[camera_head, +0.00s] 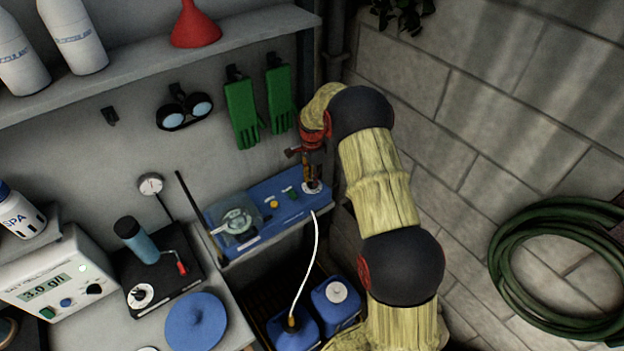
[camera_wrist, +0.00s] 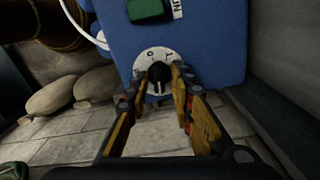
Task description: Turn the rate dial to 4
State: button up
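The dial with a white face (camera_head: 313,187) is at the right end of a blue pump unit (camera_head: 262,222) on the wall. In the wrist view its black knob (camera_wrist: 158,73) stands on a round white plate, with a short pale mark on the knob. Few of the plate's marks show and I cannot read the setting. My gripper (camera_head: 312,178) is right at this dial. In the wrist view my gripper's fingers (camera_wrist: 161,82) are apart, one on each side of the knob. A narrow gap seems to show; contact is unclear.
The blue unit also has a yellow button (camera_head: 272,204), a green switch (camera_head: 291,193) and a clear round housing (camera_head: 238,226). A white tube (camera_head: 312,255) runs down to a blue canister (camera_head: 292,332). Green gloves (camera_head: 241,112) hang above. A block wall (camera_head: 520,110) stands to the right.

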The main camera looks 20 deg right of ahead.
jog(key=shift+o, duration=0.4)
notch_tip(320, 180, up, 12)
dwell(0.4)
dwell(0.4)
jog(key=s+a+r+n+t+b, duration=0.2)
jog(key=s+n, duration=0.4)
jog(key=s, duration=0.7)
jog(key=s+a+r+n+t+b, duration=0.1)
jog(key=s+a+r+n+b, duration=0.3)
jog(key=s, duration=0.9)
jog(key=s+a+r+n+t+b, duration=0.2)
jog(key=s+a+n+b, duration=0.3)
jog(key=s, duration=0.8)
jog(key=shift+s+a+r+n+t, duration=0.3)
jog(key=shift+a+r+n, duration=0.5)
jog(key=shift+a+n, duration=0.65)
